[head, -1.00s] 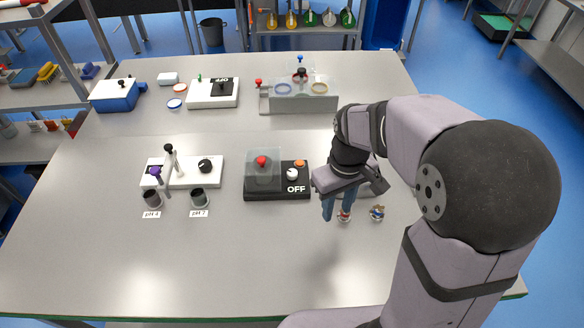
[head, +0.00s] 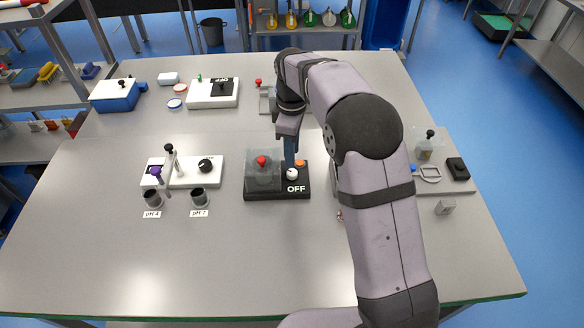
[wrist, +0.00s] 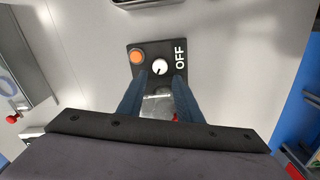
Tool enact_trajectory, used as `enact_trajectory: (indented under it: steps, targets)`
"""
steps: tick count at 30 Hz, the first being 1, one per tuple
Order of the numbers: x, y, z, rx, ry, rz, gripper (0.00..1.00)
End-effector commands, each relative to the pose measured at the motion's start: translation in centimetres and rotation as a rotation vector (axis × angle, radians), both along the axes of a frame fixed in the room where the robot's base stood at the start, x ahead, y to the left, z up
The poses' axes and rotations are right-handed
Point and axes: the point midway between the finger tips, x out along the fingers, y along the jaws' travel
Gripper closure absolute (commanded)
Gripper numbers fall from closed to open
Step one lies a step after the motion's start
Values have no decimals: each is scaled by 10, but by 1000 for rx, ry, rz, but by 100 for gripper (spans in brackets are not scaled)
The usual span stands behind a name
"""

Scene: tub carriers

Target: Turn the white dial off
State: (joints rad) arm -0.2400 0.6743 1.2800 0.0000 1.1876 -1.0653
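The white dial (head: 292,174) sits on a black control box (head: 264,195), just behind the white word OFF. It also shows in the wrist view (wrist: 159,67), with a small dark mark on it whose direction I cannot make out well. My gripper (head: 290,163) points down close above the dial. In the wrist view my gripper (wrist: 159,80) is open, its two blue fingers apart and the dial just ahead between their tips. I cannot tell whether the fingers touch it. My arm hides part of the table at right.
On the same box an orange button (head: 300,163) stands close behind the dial, and a red knob (head: 262,161) sits under a clear cover at left. A white panel with a black knob (head: 205,165) stands further left. The table front is clear.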

Motion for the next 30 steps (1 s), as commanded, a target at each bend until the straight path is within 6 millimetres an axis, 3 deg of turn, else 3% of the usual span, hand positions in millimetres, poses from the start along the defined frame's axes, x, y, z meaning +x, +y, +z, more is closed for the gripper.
enact_trajectory:
  steps: [7, 21, 30]
  targets:
    - [-1, 0, -11, -1, 3, -1, 68]
    - [-1, -1, -65, 0, 2, -3, 68]
    - [-1, 0, -73, 0, 0, -3, 68]
